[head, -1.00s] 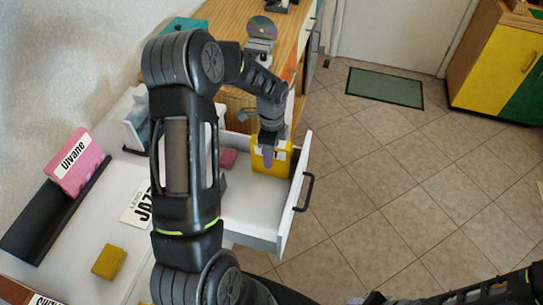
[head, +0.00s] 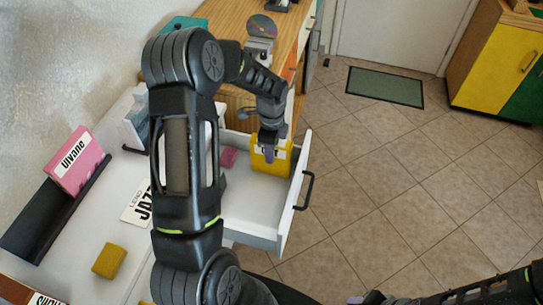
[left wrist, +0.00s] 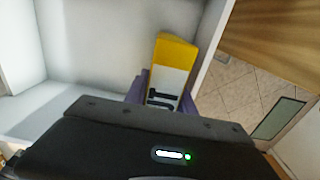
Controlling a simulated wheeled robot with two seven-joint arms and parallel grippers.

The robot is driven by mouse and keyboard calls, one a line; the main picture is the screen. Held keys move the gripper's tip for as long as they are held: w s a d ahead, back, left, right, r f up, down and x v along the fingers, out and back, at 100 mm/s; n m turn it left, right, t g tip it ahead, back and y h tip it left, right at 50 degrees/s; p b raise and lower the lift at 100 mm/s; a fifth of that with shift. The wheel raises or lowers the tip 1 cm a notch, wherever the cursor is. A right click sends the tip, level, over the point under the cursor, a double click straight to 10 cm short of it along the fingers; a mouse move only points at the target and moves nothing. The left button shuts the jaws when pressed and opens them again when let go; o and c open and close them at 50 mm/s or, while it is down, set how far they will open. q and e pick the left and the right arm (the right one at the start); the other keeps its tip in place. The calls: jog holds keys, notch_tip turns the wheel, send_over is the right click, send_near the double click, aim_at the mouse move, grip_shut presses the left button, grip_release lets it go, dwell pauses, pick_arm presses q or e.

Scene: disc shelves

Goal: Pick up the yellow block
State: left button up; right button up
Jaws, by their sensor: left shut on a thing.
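A plain yellow block (head: 109,260) lies on the white desk at the lower left of the head view, away from both grippers. My left gripper (head: 269,154) is inside the open drawer, shut on a yellow case with a white label (head: 284,160). In the left wrist view the yellow case (left wrist: 176,52) stands between the purple fingers, its label with dark marks facing the camera. The fingers cover part of the case, and I cannot tell whether it touches the drawer floor. My right gripper (head: 368,298) shows only partly at the bottom edge.
The open white drawer (head: 255,205) has a dark handle (head: 304,190) and holds a small pink block (head: 228,157). A pink case (head: 77,162) stands on a black rack (head: 45,215). A lettered white card (head: 137,205) lies on the desk.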

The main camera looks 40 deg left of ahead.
pick_arm(q)
grip_shut()
jog(key=shift+r, duration=0.1)
notch_tip(320, 180, up, 10)
jog(key=shift+f+b, duration=0.1)
jog(key=shift+b, duration=0.4)
dwell(0.5)
